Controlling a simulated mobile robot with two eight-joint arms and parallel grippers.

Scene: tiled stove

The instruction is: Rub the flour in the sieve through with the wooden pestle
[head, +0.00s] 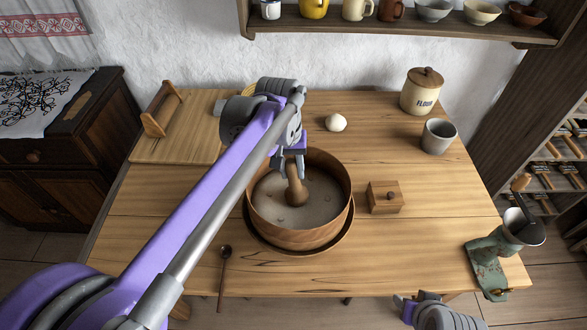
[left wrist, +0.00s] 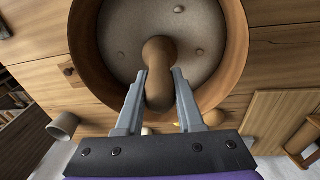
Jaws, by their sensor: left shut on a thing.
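A round wooden sieve (head: 335,234) stands in the middle of the table, over a wider round wooden dish (head: 267,246). Inside it is a pale greyish layer of flour (head: 322,208) with a few small lumps, which also show in the left wrist view (left wrist: 120,55). My left gripper (head: 289,172) is shut on the wooden pestle (head: 296,193), holding it steeply with its thick rounded end down in the sieve. The pestle also shows between the fingers in the left wrist view (left wrist: 158,75). Whether its tip touches the mesh cannot be told. My right gripper (head: 405,304) shows only partly at the bottom edge.
A small wooden box (head: 385,197) stands right of the sieve and a wooden spoon (head: 223,275) lies to its left. Behind are a dough ball (head: 336,122), a flour jar (head: 422,92) and a grey cup (head: 438,136). A grinder (head: 492,262) sits at the right edge.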

